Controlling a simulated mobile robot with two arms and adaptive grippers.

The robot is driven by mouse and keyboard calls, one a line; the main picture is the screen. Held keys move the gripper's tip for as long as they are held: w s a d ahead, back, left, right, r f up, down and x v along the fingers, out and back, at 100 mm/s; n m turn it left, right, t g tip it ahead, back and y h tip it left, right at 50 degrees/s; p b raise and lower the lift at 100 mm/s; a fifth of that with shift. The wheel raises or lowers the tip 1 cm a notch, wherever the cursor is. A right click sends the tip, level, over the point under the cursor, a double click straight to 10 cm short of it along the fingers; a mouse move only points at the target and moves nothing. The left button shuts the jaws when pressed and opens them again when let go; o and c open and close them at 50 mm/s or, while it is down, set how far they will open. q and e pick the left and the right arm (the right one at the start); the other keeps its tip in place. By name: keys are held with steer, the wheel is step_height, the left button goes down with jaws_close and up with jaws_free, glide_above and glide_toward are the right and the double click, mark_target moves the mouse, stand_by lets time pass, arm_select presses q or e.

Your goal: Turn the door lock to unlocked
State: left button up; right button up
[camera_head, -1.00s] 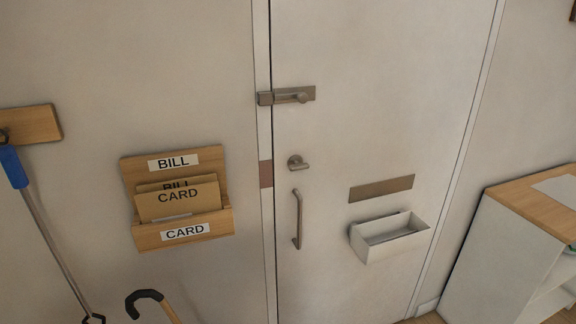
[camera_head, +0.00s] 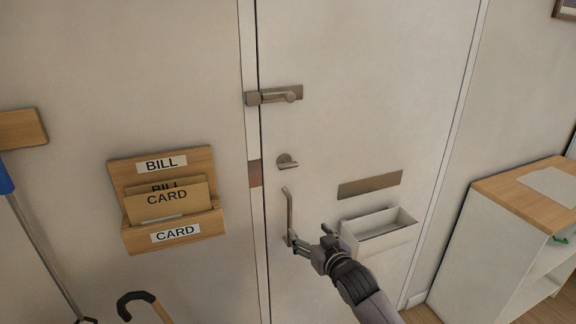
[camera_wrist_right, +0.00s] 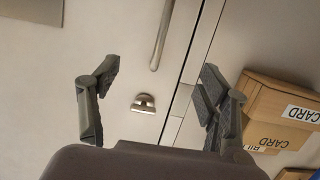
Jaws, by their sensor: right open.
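The door lock (camera_head: 287,161) is a small metal thumb-turn on a round plate, on the pale door (camera_head: 350,110) above the pull handle (camera_head: 288,215). Its lever points to the right in the head view. My right gripper (camera_head: 312,240) is open and empty, below and right of the lock, and it overlaps the handle's lower end in the picture. In the right wrist view the lock (camera_wrist_right: 144,103) shows between the two spread fingers, apart from both. That view looks upside down, with the handle (camera_wrist_right: 162,35) above the lock. My left gripper is not in view.
A sliding bolt (camera_head: 273,95) sits higher on the door. A mail slot (camera_head: 370,185) and a white letter box (camera_head: 380,232) are right of the handle. A wooden mail holder (camera_head: 165,202) hangs left of the door. A white cabinet (camera_head: 485,250) stands at right.

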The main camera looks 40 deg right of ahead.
mark_target(289, 168)
step_height(289, 168, up, 13)
steer(key=s+t, duration=0.1)
steer(key=t, duration=0.1)
steer(key=shift+h, duration=0.3)
steer(key=p+x, duration=0.1)
steer(key=x, duration=0.4)
steer(key=p+x, duration=0.2)
steer(key=x, duration=0.4)
steer(key=p+x, duration=0.1)
steer(key=x, duration=0.5)
steer(key=shift+a, duration=0.3)
steer(key=shift+c, duration=0.5)
steer(key=shift+f, duration=0.1)
jaws_close()
